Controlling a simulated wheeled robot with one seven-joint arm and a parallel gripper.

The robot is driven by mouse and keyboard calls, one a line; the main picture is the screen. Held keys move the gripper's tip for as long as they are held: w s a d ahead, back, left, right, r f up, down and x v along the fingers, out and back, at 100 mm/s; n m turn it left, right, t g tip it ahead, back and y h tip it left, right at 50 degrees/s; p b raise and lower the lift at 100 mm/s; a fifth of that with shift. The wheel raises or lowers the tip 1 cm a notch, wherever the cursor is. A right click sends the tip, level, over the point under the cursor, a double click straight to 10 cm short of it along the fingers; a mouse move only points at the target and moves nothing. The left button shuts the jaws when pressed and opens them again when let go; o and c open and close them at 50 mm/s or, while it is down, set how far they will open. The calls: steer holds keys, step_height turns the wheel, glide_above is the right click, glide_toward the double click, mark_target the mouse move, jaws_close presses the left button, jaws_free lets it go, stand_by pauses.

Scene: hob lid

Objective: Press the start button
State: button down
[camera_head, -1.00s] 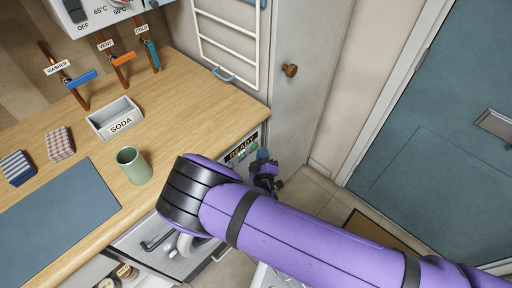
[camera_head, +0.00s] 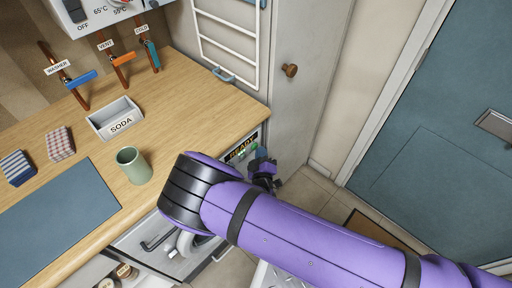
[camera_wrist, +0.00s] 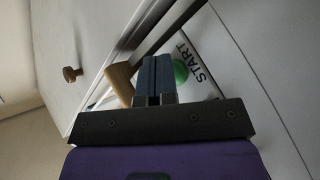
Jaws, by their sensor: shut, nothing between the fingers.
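The green start button (camera_wrist: 181,71) shows in the wrist view beside the word START on a white panel, partly hidden behind my fingers. My gripper (camera_wrist: 156,66) is shut and empty, its blue-grey fingertips overlapping the button's left side in the picture. Whether they touch it I cannot tell. In the head view my gripper (camera_head: 261,154) is at the front of the machine under the worktop's right end, close to the READY display (camera_head: 240,151). Only a little green shows there beside the fingers.
The wooden worktop (camera_head: 190,95) edge is just above my gripper. A grey cabinet door with a wooden knob (camera_head: 290,70) stands close by on the right. A wooden peg-like piece (camera_wrist: 121,83) is left of my fingers in the wrist view. A green cup (camera_head: 133,166) stands on the worktop.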

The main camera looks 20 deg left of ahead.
steer(key=shift+w+a, duration=0.1)
steer(key=shift+a, duration=0.1)
steer(key=shift+d, duration=0.15)
stand_by(0.4)
steer(key=shift+s+d, duration=0.35)
steer(key=shift+d, duration=0.3)
